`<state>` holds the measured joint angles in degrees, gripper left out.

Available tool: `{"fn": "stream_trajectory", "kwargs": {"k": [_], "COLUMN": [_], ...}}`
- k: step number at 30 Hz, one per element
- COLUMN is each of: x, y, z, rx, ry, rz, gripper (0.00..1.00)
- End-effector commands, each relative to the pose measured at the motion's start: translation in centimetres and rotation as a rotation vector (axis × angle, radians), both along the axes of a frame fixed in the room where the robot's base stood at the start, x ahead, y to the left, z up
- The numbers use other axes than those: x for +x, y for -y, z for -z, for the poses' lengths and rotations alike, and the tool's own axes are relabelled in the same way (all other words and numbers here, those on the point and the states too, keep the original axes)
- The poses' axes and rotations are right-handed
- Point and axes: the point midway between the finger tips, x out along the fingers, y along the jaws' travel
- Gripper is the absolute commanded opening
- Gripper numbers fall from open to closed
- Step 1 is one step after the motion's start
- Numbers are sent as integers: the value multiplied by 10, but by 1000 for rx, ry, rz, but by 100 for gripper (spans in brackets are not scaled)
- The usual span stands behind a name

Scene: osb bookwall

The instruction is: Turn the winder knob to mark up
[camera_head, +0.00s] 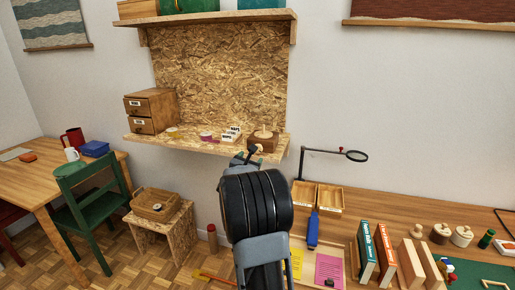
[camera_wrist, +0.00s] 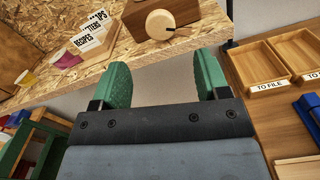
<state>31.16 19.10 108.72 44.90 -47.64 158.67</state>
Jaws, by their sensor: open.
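The winder is a dark brown wooden box (camera_head: 262,144) at the right end of the wall shelf. In the wrist view its box (camera_wrist: 190,10) is at the top, cut by the frame edge. Its round pale knob (camera_wrist: 160,24) faces me, with a small dark mark on its right side, pointing right and slightly down. My gripper (camera_wrist: 164,80) has two green fingers, open and empty, below and apart from the knob. In the head view my arm hides most of my gripper.
The shelf board (camera_head: 165,137) also holds a drawer box (camera_head: 151,110), a pink cup (camera_head: 206,136) and labelled cards (camera_head: 231,134). A magnifier lamp (camera_head: 356,156) and wooden trays (camera_head: 318,197) are at lower right. A green chair (camera_head: 92,210) stands left.

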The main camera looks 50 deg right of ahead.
Motion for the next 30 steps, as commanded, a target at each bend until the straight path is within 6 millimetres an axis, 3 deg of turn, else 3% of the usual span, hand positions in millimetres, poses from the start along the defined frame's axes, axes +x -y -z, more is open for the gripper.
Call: {"fn": "stream_trajectory", "kwargs": {"k": [6, 15, 30], "x": [20, 39, 45], "y": [39, 75, 86], "z": [-2, -2, 0], "rx": [-1, 0, -1], "ry": [-2, -2, -2], "rz": [2, 1, 0], "gripper": [69, 69, 69]}}
